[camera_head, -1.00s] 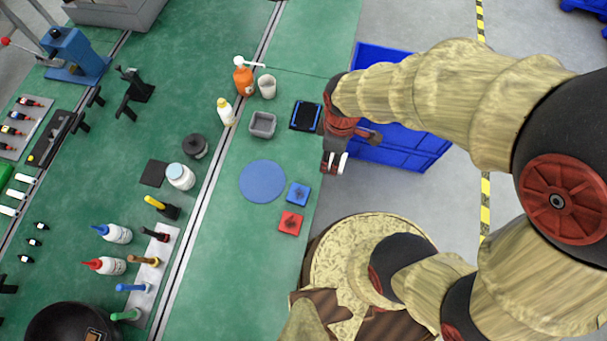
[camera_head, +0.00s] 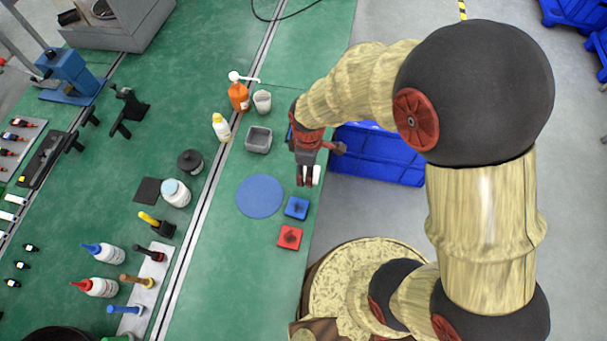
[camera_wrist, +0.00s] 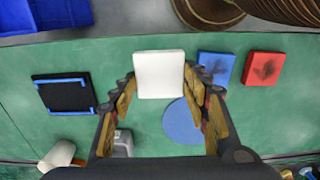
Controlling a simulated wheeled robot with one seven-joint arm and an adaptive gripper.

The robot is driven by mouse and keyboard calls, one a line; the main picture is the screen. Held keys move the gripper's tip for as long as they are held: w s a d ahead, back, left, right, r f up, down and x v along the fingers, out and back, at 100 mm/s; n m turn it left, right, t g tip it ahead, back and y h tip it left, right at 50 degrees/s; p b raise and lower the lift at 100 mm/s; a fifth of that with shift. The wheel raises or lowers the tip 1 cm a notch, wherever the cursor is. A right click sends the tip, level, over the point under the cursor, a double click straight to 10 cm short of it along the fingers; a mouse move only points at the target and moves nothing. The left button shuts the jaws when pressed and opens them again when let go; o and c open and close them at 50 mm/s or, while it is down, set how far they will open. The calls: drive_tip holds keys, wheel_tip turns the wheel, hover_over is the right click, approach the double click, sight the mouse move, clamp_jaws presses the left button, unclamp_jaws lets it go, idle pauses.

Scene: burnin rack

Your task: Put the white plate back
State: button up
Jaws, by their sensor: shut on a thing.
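The white plate (camera_wrist: 159,75) is a small square slab held between the two fingertips of my gripper (camera_wrist: 160,82). My gripper is shut on it, above the green bench. In the head view my gripper (camera_head: 307,177) hangs near the bench's right edge, just above the blue plate in the picture, and only a sliver of the white plate (camera_head: 316,174) shows. The blue plate (camera_head: 296,208) and the red plate (camera_head: 289,237) lie on the bench, each with a dark mark. They also show right of the white plate in the wrist view, blue (camera_wrist: 215,67) then red (camera_wrist: 262,69).
A black square with blue edge strips (camera_wrist: 64,95) lies left in the wrist view; my arm hides it in the head view. A round blue mat (camera_head: 260,196) is bare. A grey bin (camera_head: 258,139) and bottles stand further left. A blue crate (camera_head: 375,160) is beside the bench.

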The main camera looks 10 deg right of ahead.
drive_tip(key=shift+w+a+f+b, duration=0.2)
drive_tip(key=shift+w+f, duration=0.2)
drive_tip(key=shift+f, duration=0.2)
drive_tip(key=shift+w+a+f+b, duration=0.1)
drive_tip(key=shift+w+a+f, duration=0.1)
drive_tip(key=shift+w+f, duration=0.3)
drive_tip(key=shift+f+b, duration=0.3)
drive_tip(key=shift+f, duration=1.3)
drive_tip(key=shift+f, duration=0.15)
drive_tip(key=o, duration=1.1)
wheel_tip(320, 180, up, 12)
drive_tip(key=p, duration=0.2)
drive_tip(key=shift+r+p, duration=0.25)
drive_tip(key=shift+p, duration=0.1)
